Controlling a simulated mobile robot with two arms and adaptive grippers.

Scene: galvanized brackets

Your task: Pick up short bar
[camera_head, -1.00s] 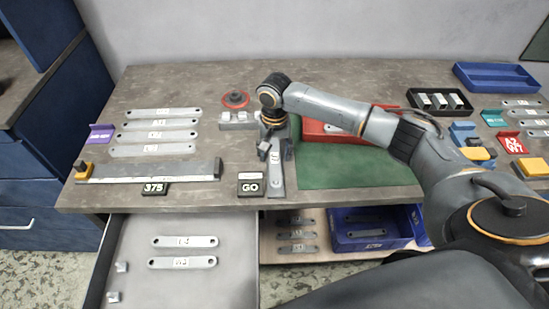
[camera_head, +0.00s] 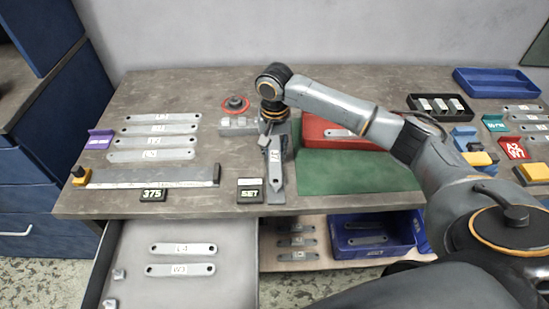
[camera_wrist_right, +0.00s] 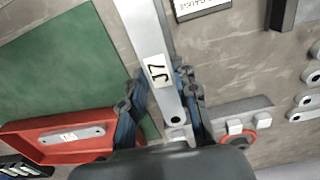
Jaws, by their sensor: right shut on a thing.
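A flat grey metal bar with a white label reading J7 (camera_head: 276,170) is at the front middle of the bench, lengthwise toward the edge. My right gripper (camera_wrist_right: 162,113) is shut on this bar near its holed end. The bar also runs up through the right wrist view (camera_wrist_right: 147,30), its far end out of frame. In the head view my right gripper (camera_head: 268,138) comes down over the bar's back end, its fingers partly hidden. My left gripper is not in view.
A small display reading SET (camera_head: 250,190) stands just left of the bar. A long gauge (camera_head: 150,176) with a 375 display lies further left, below several labelled bars (camera_head: 160,130). A green mat (camera_head: 345,172) and red tray (camera_head: 318,126) lie right. An open drawer (camera_head: 220,235) is below.

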